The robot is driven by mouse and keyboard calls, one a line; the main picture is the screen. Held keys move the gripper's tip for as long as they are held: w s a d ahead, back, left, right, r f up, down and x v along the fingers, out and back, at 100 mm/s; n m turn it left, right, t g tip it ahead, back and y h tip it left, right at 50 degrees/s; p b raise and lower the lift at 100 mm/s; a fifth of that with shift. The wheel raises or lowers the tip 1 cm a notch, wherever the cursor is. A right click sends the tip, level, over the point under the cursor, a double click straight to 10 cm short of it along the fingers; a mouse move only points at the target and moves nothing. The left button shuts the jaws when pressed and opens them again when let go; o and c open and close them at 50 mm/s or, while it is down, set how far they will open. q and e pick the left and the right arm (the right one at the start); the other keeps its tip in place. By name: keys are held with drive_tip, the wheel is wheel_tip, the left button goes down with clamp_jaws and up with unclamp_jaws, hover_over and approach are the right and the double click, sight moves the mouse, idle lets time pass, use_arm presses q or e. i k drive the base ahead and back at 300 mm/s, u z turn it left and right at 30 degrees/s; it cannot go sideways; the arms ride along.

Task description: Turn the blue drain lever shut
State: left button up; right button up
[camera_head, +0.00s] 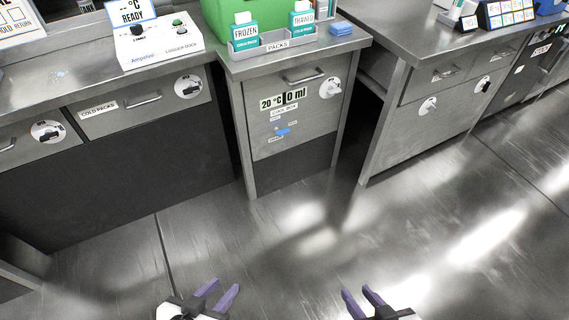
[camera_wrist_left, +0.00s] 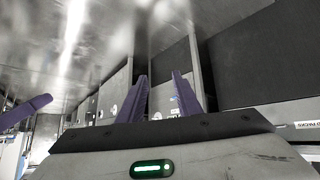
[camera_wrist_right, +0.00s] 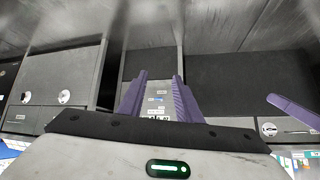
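The small blue drain lever (camera_head: 283,131) is on the front panel of the cool box cabinet (camera_head: 318,117), below the display reading 20 °C and 0 ml. It points sideways and slightly tilted, between small labels too fine to read. My left gripper (camera_head: 219,294) is open and empty at the bottom of the head view, well apart from the lever. My right gripper (camera_head: 362,298) is also open and empty, to its right. Both have purple fingers. In the right wrist view, the cabinet panel (camera_wrist_right: 158,88) shows between and beyond the fingers.
A green box (camera_head: 222,20) and a packs tray (camera_head: 270,42) with frozen and thawed packs stand on the counter above. A logger dock (camera_head: 160,42) is on the left counter. Drawers with white round dials flank the cabinet. The floor (camera_head: 290,235) before it is clear.

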sight(279, 133)
drive_tip(key=z, duration=1.1)
drive_tip(key=k, duration=0.15)
drive_tip(key=u, duration=2.4)
drive_tip(key=i, duration=1)
drive_tip(key=z, duration=0.75)
drive_tip(key=i, duration=0.8)
drive_tip(key=z, duration=0.8)
